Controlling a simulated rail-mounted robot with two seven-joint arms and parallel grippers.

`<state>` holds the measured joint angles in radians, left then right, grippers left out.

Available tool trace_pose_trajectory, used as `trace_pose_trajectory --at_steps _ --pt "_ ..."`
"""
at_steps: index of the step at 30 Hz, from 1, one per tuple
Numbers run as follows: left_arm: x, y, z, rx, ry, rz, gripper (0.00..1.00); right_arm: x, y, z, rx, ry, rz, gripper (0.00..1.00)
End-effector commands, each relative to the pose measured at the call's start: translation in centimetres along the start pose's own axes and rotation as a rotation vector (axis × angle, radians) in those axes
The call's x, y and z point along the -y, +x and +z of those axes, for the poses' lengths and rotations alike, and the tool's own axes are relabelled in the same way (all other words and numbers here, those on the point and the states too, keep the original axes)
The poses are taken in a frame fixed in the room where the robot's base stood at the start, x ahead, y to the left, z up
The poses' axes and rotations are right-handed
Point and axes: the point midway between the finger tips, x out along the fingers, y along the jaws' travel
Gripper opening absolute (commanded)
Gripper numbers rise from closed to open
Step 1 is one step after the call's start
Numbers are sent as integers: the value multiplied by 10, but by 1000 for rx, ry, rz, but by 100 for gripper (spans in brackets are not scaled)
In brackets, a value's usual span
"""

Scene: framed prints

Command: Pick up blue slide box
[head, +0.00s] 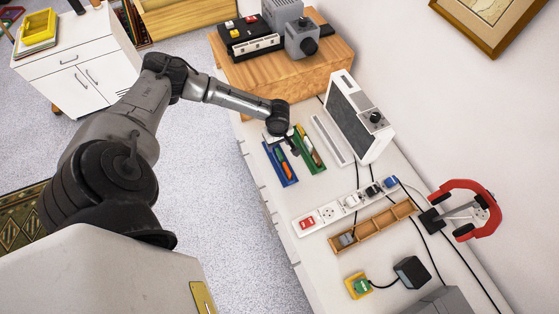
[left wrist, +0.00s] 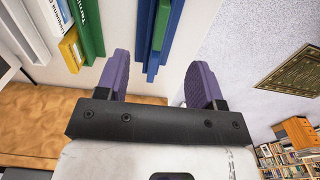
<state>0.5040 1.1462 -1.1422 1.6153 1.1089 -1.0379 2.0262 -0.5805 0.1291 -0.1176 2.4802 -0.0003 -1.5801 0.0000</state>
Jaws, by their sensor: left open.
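The blue slide box (head: 288,178) is a long, narrow blue tray on the white desk, with a green and an orange item inside. Its far end is partly hidden by my left gripper (head: 281,140), which is above it. In the left wrist view the blue box (left wrist: 175,32) appears ahead, between the two purple fingers of the open gripper (left wrist: 160,85). The fingers stand apart, with nothing held between them. I cannot tell how high the fingertips are above the box. My right gripper is not in view.
A green tray (head: 318,166) holding several items lies close to the right of the blue box. Further right are a white strip (head: 331,140) and a white device (head: 359,115). A wooden box (head: 325,68) stands behind. A power strip (head: 342,207) and wooden tray (head: 375,228) lie nearer.

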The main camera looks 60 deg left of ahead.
Motion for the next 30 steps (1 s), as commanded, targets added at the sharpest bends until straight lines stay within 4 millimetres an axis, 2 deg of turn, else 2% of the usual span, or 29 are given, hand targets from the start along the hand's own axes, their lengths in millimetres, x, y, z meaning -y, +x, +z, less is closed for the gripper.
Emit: trace_pose_trajectory --at_steps 1,6,16,24,30 --pt "0 10 1 0 0 -1 62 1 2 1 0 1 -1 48" --pt "0 34 1 0 3 0 62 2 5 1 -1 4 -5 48" --pt "0 53 0 0 4 0 62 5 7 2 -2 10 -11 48" --pt "-2 88 -1 0 5 0 62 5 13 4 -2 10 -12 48" --pt "-2 99 -2 0 5 1 62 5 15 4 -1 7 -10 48"
